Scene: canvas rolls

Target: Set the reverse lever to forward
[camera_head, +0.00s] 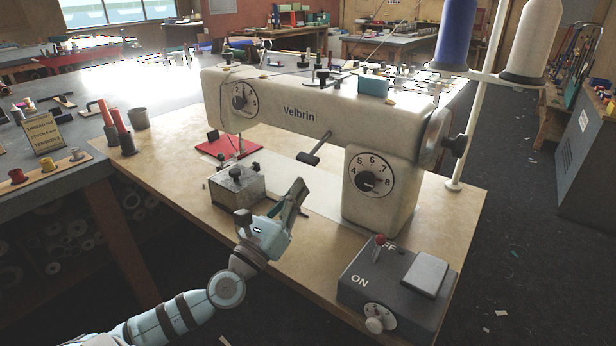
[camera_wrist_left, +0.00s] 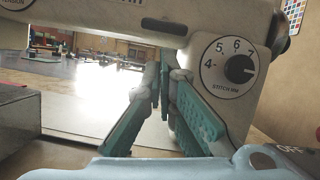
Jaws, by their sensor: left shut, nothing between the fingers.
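The cream sewing machine (camera_head: 300,112) marked "Velbrin" stands on a wooden table. A dark lever with a flat paddle (camera_head: 308,158), apparently the reverse lever, sticks out below the machine's arm, angled downward to the left. In the left wrist view its dark paddle (camera_wrist_left: 164,26) shows near the top, above the fingertips. My left gripper (camera_head: 298,188) comes from the lower left and is shut and empty, below and in front of the lever, apart from it. Its teal fingers (camera_wrist_left: 164,85) point up in the wrist view. My right gripper is out of view.
The stitch dial (camera_head: 370,175) is on the machine's pillar, right of the gripper. A grey metal block (camera_head: 237,188) sits to the left. A control box (camera_head: 395,285) with a red-knobbed switch stands at the front right. A red plate (camera_head: 216,147) lies behind the block.

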